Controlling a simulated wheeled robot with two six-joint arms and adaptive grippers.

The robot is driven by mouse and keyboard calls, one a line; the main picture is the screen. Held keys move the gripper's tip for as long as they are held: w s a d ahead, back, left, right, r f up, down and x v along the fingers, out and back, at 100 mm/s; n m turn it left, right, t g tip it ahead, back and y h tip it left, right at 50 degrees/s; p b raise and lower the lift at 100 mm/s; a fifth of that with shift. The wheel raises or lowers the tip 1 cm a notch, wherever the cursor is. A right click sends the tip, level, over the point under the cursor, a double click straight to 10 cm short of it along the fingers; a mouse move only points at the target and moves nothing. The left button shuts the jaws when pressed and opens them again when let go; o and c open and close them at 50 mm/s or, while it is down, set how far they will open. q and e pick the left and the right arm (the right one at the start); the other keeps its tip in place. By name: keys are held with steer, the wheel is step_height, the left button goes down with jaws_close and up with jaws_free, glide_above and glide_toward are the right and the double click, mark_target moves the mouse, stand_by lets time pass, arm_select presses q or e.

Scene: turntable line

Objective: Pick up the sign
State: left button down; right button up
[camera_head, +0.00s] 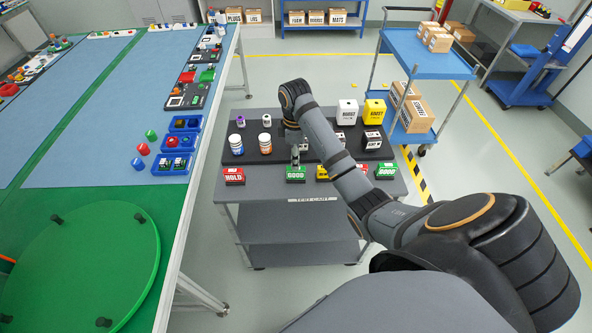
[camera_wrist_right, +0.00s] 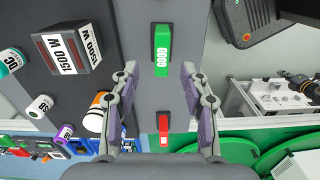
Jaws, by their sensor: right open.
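A green sign marked GOOD (camera_head: 295,174) lies at the front edge of the test cart, below my right gripper (camera_head: 295,155). In the right wrist view the green sign (camera_wrist_right: 162,48) is ahead of the fingertips, in line with the gap between them. My right gripper (camera_wrist_right: 160,75) is open, with nothing between its fingers. A red HOLD sign (camera_head: 234,176) is on the front left of the cart, and a second green GOOD sign (camera_head: 386,171) is at the front right. My left gripper is not in view.
The grey test cart (camera_head: 318,198) carries white and orange jars (camera_head: 265,143), a white box (camera_head: 347,111) and a yellow box (camera_head: 374,111) behind the signs. The long table (camera_head: 195,170) stands at the left. A blue trolley (camera_head: 425,60) stands behind right.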

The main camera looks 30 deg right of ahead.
mark_target(296, 174)
steer(key=shift+f+b, duration=0.75)
steer(key=shift+f, duration=0.75)
steer(key=f, duration=0.1)
steer(key=f+b, duration=0.1)
steer(key=b, duration=0.1)
steer(key=shift+s+f, duration=0.25)
steer(key=shift+f, duration=0.15)
steer(key=shift+w+f+p, duration=0.15)
steer(key=shift+f+p, duration=0.35)
steer(key=shift+f, duration=0.3)
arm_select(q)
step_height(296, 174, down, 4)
arm_select(e)
jaws_close()
